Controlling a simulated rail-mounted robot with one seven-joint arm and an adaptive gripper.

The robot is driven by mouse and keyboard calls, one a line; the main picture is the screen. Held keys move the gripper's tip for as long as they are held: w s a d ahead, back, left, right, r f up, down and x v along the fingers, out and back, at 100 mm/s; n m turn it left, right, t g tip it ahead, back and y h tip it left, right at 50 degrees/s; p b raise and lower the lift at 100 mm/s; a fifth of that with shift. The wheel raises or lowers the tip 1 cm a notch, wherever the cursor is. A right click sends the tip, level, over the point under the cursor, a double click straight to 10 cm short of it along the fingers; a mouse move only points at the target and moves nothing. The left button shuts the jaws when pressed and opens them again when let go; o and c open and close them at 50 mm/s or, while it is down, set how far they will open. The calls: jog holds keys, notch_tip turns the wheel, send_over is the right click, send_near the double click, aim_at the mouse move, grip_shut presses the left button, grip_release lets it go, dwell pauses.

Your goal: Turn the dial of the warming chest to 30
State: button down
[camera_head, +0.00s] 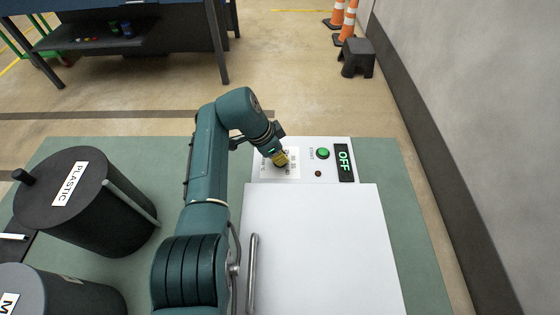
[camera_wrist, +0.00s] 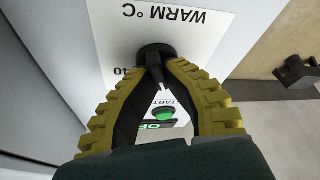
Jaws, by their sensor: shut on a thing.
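The warming chest (camera_head: 318,245) is a white box with a handle on its left side and a control panel at its far end. Its dial (camera_wrist: 155,53) is a black round knob below the "WARM °C" label, which appears upside down in the wrist view. My gripper (camera_wrist: 163,70) is shut on the dial with its yellow-padded fingers. In the head view my gripper (camera_head: 281,158) is over the left part of the panel and hides the dial. Most scale numbers and the exact setting are hidden; part of a "40" shows beside the dial.
A green START button (camera_head: 323,153) and a display reading OFF (camera_head: 345,160) are right of the dial. A black bin marked PLASTIC (camera_head: 75,205) stands at left, with another bin (camera_head: 60,295) nearer. A wall (camera_head: 480,110) runs along the right.

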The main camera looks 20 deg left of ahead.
jog(key=shift+s+f+m+b, duration=0.1)
jog(key=shift+f+m+b, duration=0.15)
jog(key=shift+b, duration=0.2)
jog(key=c, duration=1.1)
grip_release()
jog(key=shift+r, duration=0.1)
jog(key=shift+r, duration=0.1)
jog(key=v, duration=1.2)
jog(key=shift+w, duration=0.25)
